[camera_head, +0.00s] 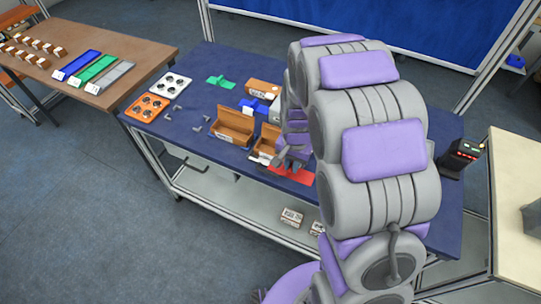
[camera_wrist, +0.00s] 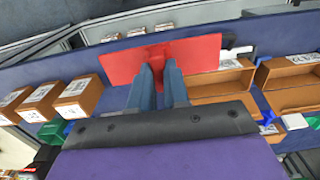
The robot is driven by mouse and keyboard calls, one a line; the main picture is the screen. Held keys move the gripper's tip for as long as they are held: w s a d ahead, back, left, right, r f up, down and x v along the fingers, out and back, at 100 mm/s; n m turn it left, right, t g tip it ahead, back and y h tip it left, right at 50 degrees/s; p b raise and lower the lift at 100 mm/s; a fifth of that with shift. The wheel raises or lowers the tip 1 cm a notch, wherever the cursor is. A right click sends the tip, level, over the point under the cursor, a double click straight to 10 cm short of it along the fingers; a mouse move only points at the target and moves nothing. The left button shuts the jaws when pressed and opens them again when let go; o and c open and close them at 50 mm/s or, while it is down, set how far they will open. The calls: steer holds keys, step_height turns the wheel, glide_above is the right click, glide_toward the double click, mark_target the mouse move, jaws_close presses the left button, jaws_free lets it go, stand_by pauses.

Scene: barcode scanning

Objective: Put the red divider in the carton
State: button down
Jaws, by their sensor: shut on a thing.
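The red divider (camera_wrist: 200,51) is a flat red plate with a small raised tab, across the top middle of the wrist view. My gripper (camera_wrist: 158,68) is shut on its tab. In the head view the divider (camera_head: 290,175) shows beside the blue table's near edge, partly hidden by my arm. Whether it touches the table I cannot tell. An open, brown carton (camera_wrist: 222,90) lies just right of the divider in the wrist view, with a second one (camera_wrist: 290,98) further right. In the head view open cartons (camera_head: 232,121) stand left of my gripper (camera_head: 292,157).
A green divider (camera_head: 221,82), a blue divider (camera_head: 250,105), a closed carton (camera_head: 265,87), and white and orange trays (camera_head: 148,107) share the blue table (camera_head: 190,135). A dark scanner device (camera_head: 460,158) stands at the right. Several labelled cartons (camera_wrist: 78,96) show left in the wrist view.

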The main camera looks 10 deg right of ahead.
steer(key=shift+s+a+f, duration=0.2)
steer(key=shift+s+a, duration=0.05)
steer(key=shift+s, duration=0.25)
steer(key=shift+s+a+f, duration=0.15)
steer(key=shift+s+a, duration=0.05)
steer(key=shift+s, duration=0.3)
steer(key=shift+w+a+f+b, duration=0.25)
steer(key=shift+w+f, duration=0.6)
steer(key=shift+w, duration=1.75)
steer(key=shift+w+a+f+b, duration=0.1)
steer(key=shift+w+f+b, duration=0.55)
steer(key=shift+w, duration=2)
steer(key=shift+w+a+f+b, duration=0.15)
steer(key=shift+w+f, duration=0.85)
steer(key=shift+w, duration=1.6)
steer(key=shift+f, duration=0.1)
steer(key=shift+f, duration=0.4)
steer(key=shift+f, duration=0.15)
steer(key=c, duration=1.1)
jaws_free()
